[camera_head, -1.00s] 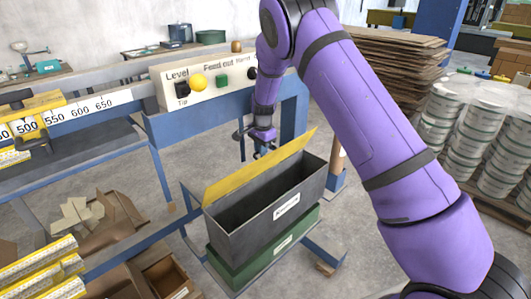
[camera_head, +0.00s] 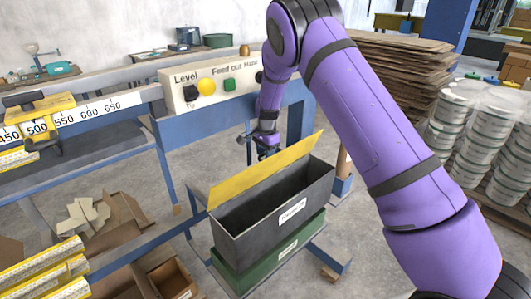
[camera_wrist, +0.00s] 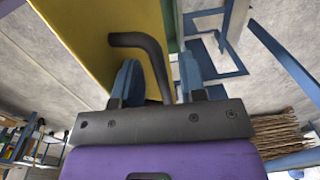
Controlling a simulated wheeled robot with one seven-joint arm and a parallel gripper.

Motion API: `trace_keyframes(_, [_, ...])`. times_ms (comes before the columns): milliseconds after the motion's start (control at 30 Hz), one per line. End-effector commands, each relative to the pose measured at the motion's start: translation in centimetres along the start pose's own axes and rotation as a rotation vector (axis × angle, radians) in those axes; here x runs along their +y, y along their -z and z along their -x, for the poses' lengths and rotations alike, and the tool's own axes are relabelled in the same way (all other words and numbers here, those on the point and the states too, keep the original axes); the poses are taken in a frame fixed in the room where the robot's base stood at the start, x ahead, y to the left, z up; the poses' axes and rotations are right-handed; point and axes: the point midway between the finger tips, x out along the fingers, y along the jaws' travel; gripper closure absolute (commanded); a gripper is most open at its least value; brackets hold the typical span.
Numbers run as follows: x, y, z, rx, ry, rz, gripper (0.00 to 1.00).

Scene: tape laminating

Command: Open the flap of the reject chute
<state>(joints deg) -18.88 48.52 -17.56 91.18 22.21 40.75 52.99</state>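The reject chute (camera_head: 262,225) is a dark grey, open-topped box with a white label. Its yellow flap (camera_head: 265,172) stands tilted up along the far long edge, and the dark inside shows. In the wrist view the flap (camera_wrist: 95,35) fills the upper left, with a black bent handle (camera_wrist: 152,50) on it. I see no firm contact on both sides.
A green box (camera_head: 275,262) sits under the chute. A blue-framed bench with a control panel (camera_head: 210,85) stands behind and left. Stacked cardboard (camera_head: 395,70) and white buckets (camera_head: 475,130) are at right. Cartons (camera_head: 110,220) and yellow-edged bars (camera_head: 45,270) lie at lower left.

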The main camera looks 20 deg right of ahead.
Motion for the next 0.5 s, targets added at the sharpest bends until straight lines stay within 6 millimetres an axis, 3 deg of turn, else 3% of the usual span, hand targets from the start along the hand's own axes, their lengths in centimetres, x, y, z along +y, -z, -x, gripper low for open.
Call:
trace_keyframes(267, [0.4,0.1,0.2,0.001,0.003,-0.003,0.62])
trace_keyframes(500, [3.0,0.1,-0.4,0.002,0.002,-0.004,0.62])
